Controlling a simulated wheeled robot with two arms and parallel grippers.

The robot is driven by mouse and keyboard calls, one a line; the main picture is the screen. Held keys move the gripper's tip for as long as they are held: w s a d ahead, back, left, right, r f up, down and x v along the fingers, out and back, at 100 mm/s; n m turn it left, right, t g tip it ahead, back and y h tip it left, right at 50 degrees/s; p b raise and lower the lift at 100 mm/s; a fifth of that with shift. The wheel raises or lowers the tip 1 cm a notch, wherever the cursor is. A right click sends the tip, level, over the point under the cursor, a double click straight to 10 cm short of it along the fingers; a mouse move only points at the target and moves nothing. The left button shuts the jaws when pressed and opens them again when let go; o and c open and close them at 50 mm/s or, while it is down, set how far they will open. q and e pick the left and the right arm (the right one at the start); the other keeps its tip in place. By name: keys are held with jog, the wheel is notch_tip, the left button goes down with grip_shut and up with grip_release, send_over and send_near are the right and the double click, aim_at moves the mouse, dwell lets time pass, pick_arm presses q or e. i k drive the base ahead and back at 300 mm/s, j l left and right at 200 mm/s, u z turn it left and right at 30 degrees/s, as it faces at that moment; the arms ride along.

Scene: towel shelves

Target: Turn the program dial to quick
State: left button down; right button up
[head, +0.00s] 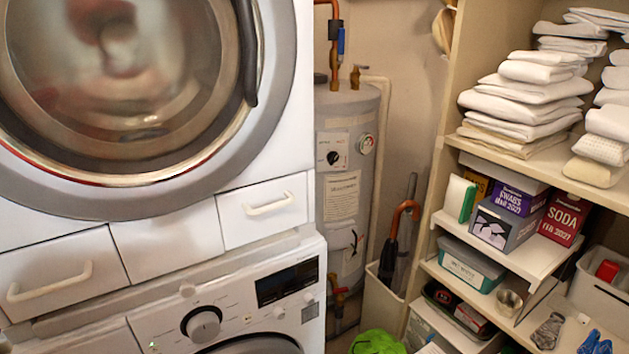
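The program dial (203,325) is a round silver-white knob with a dark ring around it. It sits on the control panel of the lower white washing machine (150,328), at the bottom left of the head view. The program labels around it are too small to read, so I cannot tell its setting. A dark display (287,282) is to the right of the dial, with small buttons near it. Neither of my grippers is in view.
A second machine (290,120) with a round glass door is stacked above; drawers with white handles (270,204) lie between. A grey water heater (347,200) stands to the right. Further right, a shelf (444,170) holds towels and boxes. A green bag (377,342) is at the bottom.

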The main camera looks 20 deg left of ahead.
aim_at(203, 328)
jog(key=j+u, duration=0.15)
jog(key=u, duration=1.05)
jog(key=k+j, duration=0.05)
